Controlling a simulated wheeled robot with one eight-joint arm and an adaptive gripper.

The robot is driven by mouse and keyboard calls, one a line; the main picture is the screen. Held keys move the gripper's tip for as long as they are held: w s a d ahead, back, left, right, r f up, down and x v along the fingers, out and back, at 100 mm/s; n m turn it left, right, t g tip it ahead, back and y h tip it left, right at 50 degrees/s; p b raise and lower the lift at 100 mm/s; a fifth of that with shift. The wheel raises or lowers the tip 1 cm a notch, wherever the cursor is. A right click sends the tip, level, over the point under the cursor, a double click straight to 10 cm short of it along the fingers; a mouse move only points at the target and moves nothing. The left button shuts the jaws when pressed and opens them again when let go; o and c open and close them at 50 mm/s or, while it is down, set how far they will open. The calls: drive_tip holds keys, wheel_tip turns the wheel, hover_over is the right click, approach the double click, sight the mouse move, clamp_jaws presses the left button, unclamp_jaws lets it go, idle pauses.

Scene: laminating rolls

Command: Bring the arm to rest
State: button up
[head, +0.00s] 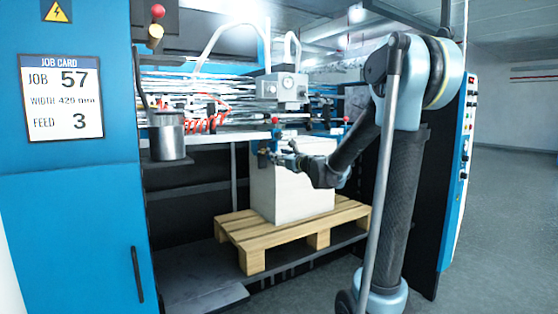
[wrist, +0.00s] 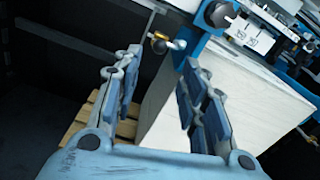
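My arm reaches in from the right in the head view, and my gripper (head: 281,158) is in front of the upper part of a white stack (head: 290,195). In the wrist view my gripper (wrist: 158,98) has its two fingers well apart, with nothing between them. A small knob with a brass collar (wrist: 160,44) lies just beyond the fingertips, beside a blue bracket (wrist: 195,55). The white stack (wrist: 240,95) is behind and to the right of the fingers. I cannot tell whether a finger touches it.
The stack stands on a wooden pallet (head: 250,232) inside the machine. A metal cup (head: 166,137) is on the left at the shelf edge. A job card (head: 62,97) reads job 57, width 429 mm, feed 3. A control panel (head: 464,130) is at right; open floor (head: 510,200) lies beyond.

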drive_tip(key=shift+s, duration=0.1)
drive_tip(key=s+d+f+n+g+h, duration=0.1)
drive_tip(key=s+f+n+g, duration=0.1)
drive_tip(key=s+f+n, duration=0.35)
drive_tip(key=s+d+f+n+g, duration=0.25)
drive_tip(key=s+n, duration=0.35)
drive_tip(key=s, duration=0.3)
drive_tip(key=s+d+f+n+g+h, duration=0.1)
drive_tip(key=s+f+n+g, duration=0.2)
drive_tip(key=s+f+n, duration=0.3)
drive_tip(key=s+d+f+n+g+h, duration=0.2)
drive_tip(key=s+d+f+n+h, duration=0.2)
drive_tip(key=s+d+f, duration=0.3)
drive_tip(key=s+d+f+n+g+h, duration=0.3)
drive_tip(key=s+d+f, duration=0.5)
drive_tip(key=s, duration=0.8)
drive_tip(key=d+n+h, duration=0.1)
drive_tip(key=d+n, duration=0.1)
drive_tip(key=shift+f+n, duration=0.2)
drive_tip(key=shift+n, duration=0.15)
drive_tip(key=shift+w+f+g, duration=0.2)
drive_tip(key=shift+w+g, duration=0.05)
drive_tip(key=shift+w, duration=0.25)
